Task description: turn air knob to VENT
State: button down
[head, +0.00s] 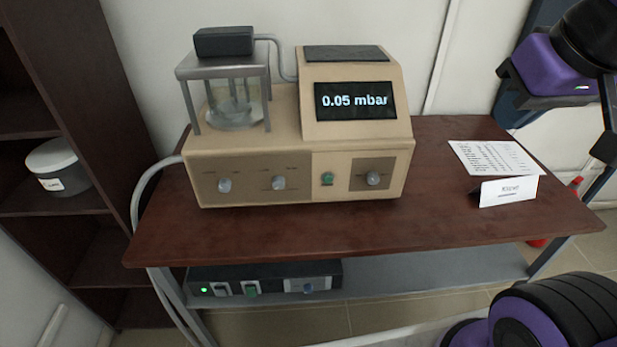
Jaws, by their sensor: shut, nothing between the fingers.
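A beige vacuum instrument (250,150) stands on the brown table. Its front has a left knob (224,185), a second knob (278,183) and a right knob (373,178), all pale grey. A green button (327,179) sits between the second and right knobs. The labels are too small to read, so I cannot tell which knob is the air knob or where it points. The display (354,100) reads 0.05 mbar. Purple and black parts of my arm show at the right side. No gripper fingers can be made out, and nothing touches the knobs.
A glass chamber (236,108) with a black top stands on the instrument's left. A printed sheet (492,157) and a folded card (509,190) lie on the table's right. A dark unit (265,276) sits on the lower shelf. The tabletop (300,232) before the knobs is clear.

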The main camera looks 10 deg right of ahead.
aim_at(225, 185)
jog(key=l+u, duration=0.1)
jog(key=u, duration=0.25)
jog(key=l+u, duration=0.15)
jog(key=u, duration=0.2)
jog(key=i+l+u, duration=0.1)
jog(key=u, duration=0.25)
